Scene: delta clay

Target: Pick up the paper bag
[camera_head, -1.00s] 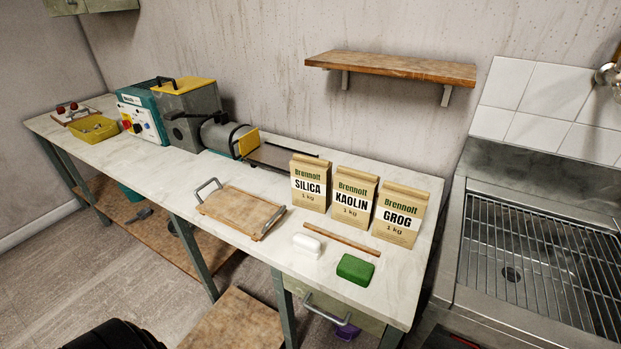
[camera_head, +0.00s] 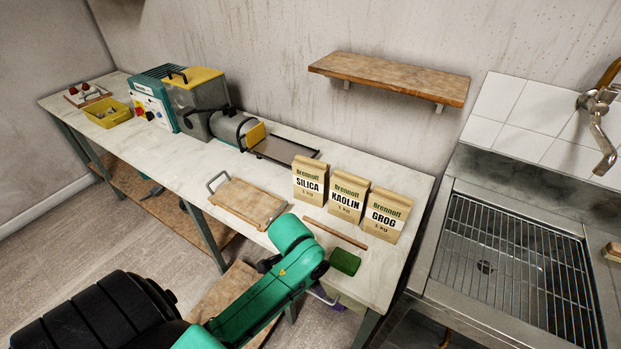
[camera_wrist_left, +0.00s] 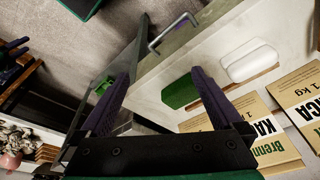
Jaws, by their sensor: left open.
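Three tan paper bags stand upright in a row on the bench in the head view: SILICA (camera_head: 309,181), KAOLIN (camera_head: 347,197) and GROG (camera_head: 386,214). In the left wrist view, the KAOLIN bag (camera_wrist_left: 278,152) and the SILICA bag (camera_wrist_left: 302,92) show at the right, partly cut off. My left gripper (camera_wrist_left: 160,75) is open, with nothing between its dark fingers, and the bags lie to its right in that view. In the head view my green left arm reaches over the bench's front edge; its fingers are hidden there. My right gripper is not in view.
A green block (camera_head: 344,262) and a wooden stick (camera_head: 336,232) lie before the bags. A white block (camera_wrist_left: 248,60) shows in the wrist view. A wooden board with handles (camera_head: 246,202) lies to the left. A metal sink (camera_head: 520,262) is at the right; a shelf (camera_head: 390,78) hangs above.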

